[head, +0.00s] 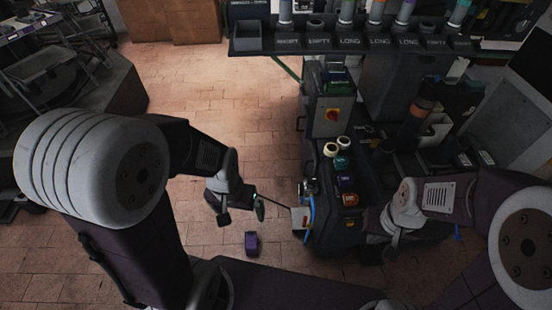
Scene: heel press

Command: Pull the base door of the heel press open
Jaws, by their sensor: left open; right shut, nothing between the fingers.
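The heel press (318,170) is the dark machine right of the middle, with a grey control box (333,113) carrying a red and yellow switch. I cannot clearly make out its base door; its lower front is partly hidden by dark parts and my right arm. My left gripper (242,214) is open and empty over the floor, left of the machine, its fingers pointing down. It stands apart from the press. My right gripper (393,248) is shut with nothing in it, over the machine's dark near right part; whether it touches anything cannot be told.
A purple block (252,243) lies on the tiled floor below my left gripper. A small white box (300,217) with blue tubing sits at the machine's left side. A labelled shelf (345,45) with several cylinders spans the back.

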